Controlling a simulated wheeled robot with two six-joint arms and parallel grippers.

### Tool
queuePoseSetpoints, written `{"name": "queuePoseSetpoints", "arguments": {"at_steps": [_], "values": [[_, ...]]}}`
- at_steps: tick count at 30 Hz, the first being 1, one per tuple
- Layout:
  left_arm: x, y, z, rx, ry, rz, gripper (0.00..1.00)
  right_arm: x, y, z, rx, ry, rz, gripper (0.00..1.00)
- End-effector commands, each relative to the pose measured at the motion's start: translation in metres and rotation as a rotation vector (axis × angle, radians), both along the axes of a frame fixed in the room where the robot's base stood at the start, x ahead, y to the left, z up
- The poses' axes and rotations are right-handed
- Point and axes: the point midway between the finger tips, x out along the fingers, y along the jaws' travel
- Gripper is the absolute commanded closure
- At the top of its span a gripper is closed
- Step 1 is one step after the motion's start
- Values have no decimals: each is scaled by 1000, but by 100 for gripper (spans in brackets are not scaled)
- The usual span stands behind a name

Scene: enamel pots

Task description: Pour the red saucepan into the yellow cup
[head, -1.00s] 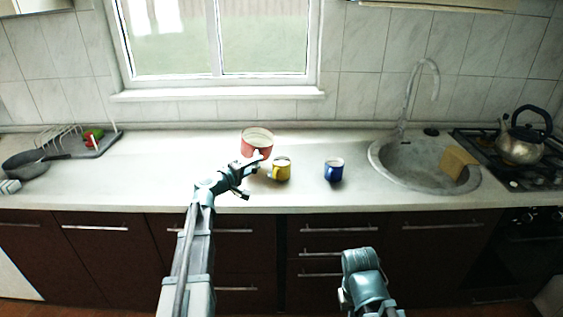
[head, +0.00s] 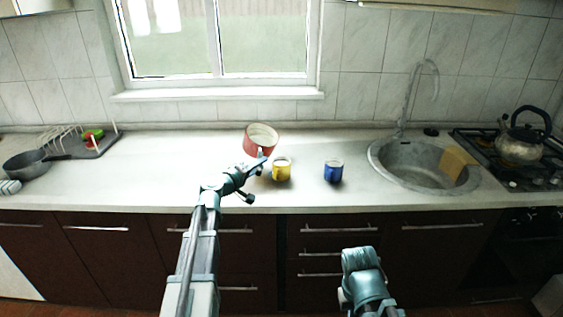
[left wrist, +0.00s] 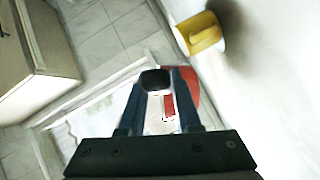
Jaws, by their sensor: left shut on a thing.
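The red saucepan (head: 250,144) is held above the counter, behind and left of the yellow cup (head: 282,171). It is tilted, and its pale inside faces partly toward me. My left gripper (head: 258,162) is shut on the saucepan's handle, at the near side of the pan. The left wrist view shows the dark handle end (left wrist: 155,80) between the fingers, with part of the red pan (left wrist: 191,88) beyond. The yellow cup stands upright and also shows in the left wrist view (left wrist: 201,34). No stream shows.
A blue mug (head: 333,171) stands right of the yellow cup. The sink (head: 383,152) and a kettle (head: 520,148) are farther right. A grey pan (head: 25,163) and a dish rack (head: 62,138) are at the left. The counter left of the saucepan is clear.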

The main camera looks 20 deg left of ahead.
Motion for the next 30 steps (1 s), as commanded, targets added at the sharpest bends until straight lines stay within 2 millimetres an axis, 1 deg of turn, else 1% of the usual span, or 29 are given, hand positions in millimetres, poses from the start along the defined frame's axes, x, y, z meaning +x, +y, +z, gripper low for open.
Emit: {"name": "queuePoseSetpoints", "arguments": {"at_steps": [30], "values": [[-2,-6,5,61,-18,1,100,0,0,6,0,0,0,100]]}}
